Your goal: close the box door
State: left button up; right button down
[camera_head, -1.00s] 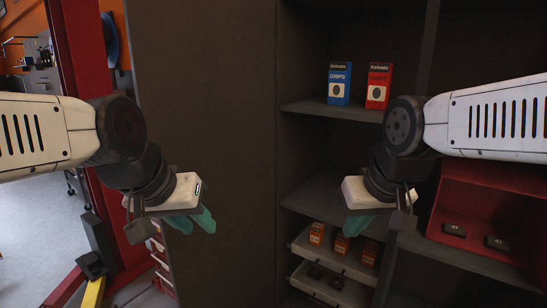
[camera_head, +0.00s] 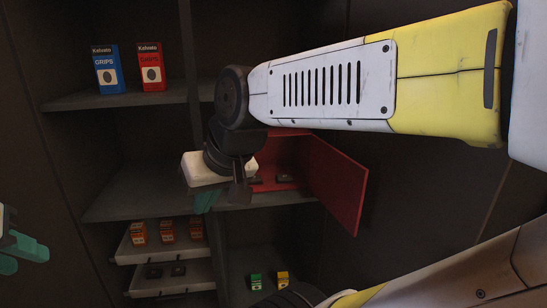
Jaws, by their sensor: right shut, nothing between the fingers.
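The red box (camera_head: 291,147) stands on a shelf in the middle of the view, and its red door (camera_head: 341,186) stands open, swung out to the right. Dark items lie inside the box. My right gripper (camera_head: 203,203) is shut and empty, in front of the box's left side and clear of the door. My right wrist and forearm cover part of the box's top and left. My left gripper (camera_head: 20,255) is at the far left edge, partly cut off, with its teal fingers apart and empty, far from the box.
A blue carton (camera_head: 107,70) and a red carton (camera_head: 150,67) stand on the upper left shelf. Drawers (camera_head: 168,275) with small orange boxes are below. A green box (camera_head: 256,281) and a yellow box (camera_head: 282,279) sit low. Space right of the door looks free.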

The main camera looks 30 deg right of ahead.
aim_at(338, 181)
jog(key=z, duration=1.2)
jog(key=k+l+z, duration=0.2)
jog(key=k+l, duration=0.05)
jog(key=l, duration=0.05)
